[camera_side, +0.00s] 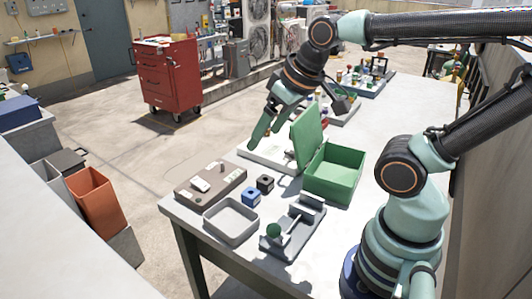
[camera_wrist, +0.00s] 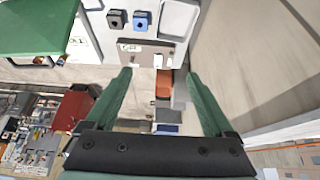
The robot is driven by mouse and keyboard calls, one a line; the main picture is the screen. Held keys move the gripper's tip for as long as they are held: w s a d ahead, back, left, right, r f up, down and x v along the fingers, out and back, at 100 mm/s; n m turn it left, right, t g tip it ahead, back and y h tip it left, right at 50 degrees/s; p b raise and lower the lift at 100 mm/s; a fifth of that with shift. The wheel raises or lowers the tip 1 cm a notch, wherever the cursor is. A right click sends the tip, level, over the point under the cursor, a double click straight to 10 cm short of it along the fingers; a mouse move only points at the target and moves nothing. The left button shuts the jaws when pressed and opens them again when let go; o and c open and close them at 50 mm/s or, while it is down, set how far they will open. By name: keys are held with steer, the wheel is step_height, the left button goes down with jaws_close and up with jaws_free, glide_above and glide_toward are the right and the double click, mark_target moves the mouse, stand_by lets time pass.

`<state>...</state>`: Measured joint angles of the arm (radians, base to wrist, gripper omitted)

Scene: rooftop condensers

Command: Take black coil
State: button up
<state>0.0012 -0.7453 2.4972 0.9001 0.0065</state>
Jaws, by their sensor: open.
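The black coil (camera_side: 265,183) is a small dark cube with a hole in its top, standing on the white table. It is close beside a similar blue cube (camera_side: 250,198). In the wrist view the black coil (camera_wrist: 118,19) is near the top edge, left of the blue cube (camera_wrist: 141,20). My gripper (camera_side: 267,130) is above the far part of the table, higher than the black coil and beyond it. In the wrist view my gripper (camera_wrist: 158,75) has its two green fingers wide apart, with nothing held between them.
A green box (camera_side: 335,185) with its lid raised stands right of the coil. A grey tray (camera_side: 231,236), a brown board (camera_side: 222,193) and a grey fixture with a green ball (camera_side: 274,230) surround the cubes. A red tool cabinet (camera_side: 168,75) stands on the floor.

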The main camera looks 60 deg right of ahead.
steer(key=w+d+f+m+g, duration=0.35)
steer(key=w+d+m, duration=0.25)
steer(key=m, duration=0.3)
steer(key=m+g, duration=0.2)
steer(key=m, duration=0.7)
glide_above(265, 180)
step_height(265, 180, down, 9)
steer(key=f, duration=1.2)
steer(key=shift+s+a+f, duration=0.15)
steer(key=shift+s+a, duration=0.2)
steer(key=shift+a, duration=0.05)
jaws_close()
